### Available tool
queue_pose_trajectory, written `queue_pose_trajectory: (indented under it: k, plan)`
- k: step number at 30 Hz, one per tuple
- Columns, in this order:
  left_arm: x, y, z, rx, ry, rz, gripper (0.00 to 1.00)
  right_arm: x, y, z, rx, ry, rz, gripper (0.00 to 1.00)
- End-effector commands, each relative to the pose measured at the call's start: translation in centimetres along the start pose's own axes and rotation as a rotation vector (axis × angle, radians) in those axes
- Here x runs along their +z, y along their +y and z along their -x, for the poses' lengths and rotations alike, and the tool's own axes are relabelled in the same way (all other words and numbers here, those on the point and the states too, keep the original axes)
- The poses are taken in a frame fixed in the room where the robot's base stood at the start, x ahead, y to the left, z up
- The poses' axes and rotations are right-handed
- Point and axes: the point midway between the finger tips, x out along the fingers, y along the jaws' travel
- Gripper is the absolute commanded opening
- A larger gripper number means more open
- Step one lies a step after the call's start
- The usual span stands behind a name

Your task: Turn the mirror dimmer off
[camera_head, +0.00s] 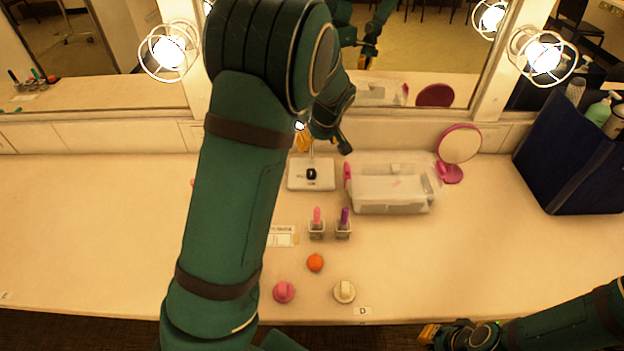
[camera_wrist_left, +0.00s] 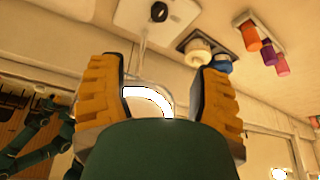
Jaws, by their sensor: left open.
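The dimmer is a black round knob (camera_head: 311,174) on a white rectangular base (camera_head: 325,184). A thin stem rises from the base towards a brightly lit curved edge, mostly hidden behind my left arm. In the left wrist view the knob (camera_wrist_left: 158,12) is at the top, and the glowing arc (camera_wrist_left: 150,98) shows between my fingers. My left gripper (camera_head: 322,145) is open, beyond and above the knob, apart from it. Its two yellow-padded fingers (camera_wrist_left: 160,92) are spread. My right gripper (camera_head: 430,335) is low at the right, by the counter's front edge; its opening is unclear.
A clear plastic box (camera_head: 392,190) and a pink round mirror (camera_head: 459,144) stand right of the base. Two small holders with pink (camera_head: 317,215) and purple (camera_head: 345,215) items stand in front. A blue bag (camera_head: 575,150) is far right.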

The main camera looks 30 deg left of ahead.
Motion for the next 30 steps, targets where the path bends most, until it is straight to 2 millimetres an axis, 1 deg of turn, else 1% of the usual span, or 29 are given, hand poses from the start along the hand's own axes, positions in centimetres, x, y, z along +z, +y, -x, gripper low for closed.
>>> queue_pose_trajectory:
  k: [1,3,6,11,14,17,24,30]
  plan:
    - [0.7,0.0,-1.7,0.0,0.0,-0.001,0.63,0.3,0.6,-1.7,-0.001,-0.003,0.002,0.0]
    - [1.1,0.0,-2.6,0.0,0.0,-0.001,0.63,0.5,0.9,-2.6,-0.001,-0.008,0.004,0.0]
    - [1.4,0.0,-3.4,0.0,0.0,0.0,0.63,0.8,1.2,-3.4,-0.002,-0.013,0.007,0.0]
    - [1.5,0.0,-3.9,-0.001,0.0,0.0,0.63,0.9,1.3,-3.6,-0.002,-0.015,0.008,0.0]
    - [1.4,0.0,-4.7,-0.002,0.0,0.0,0.63,0.9,1.4,-3.8,-0.002,-0.014,0.008,0.0]
    - [1.5,-0.1,-6.2,-0.003,-0.001,0.0,0.63,0.9,1.5,-4.1,-0.002,-0.012,0.009,0.0]
    - [1.5,-0.1,-11.1,-0.004,-0.002,0.001,0.63,0.8,1.9,-5.2,-0.002,-0.007,0.009,0.0]
    - [1.5,-0.1,-14.6,-0.003,-0.001,0.0,0.63,0.7,2.2,-6.0,-0.002,-0.003,0.009,0.0]
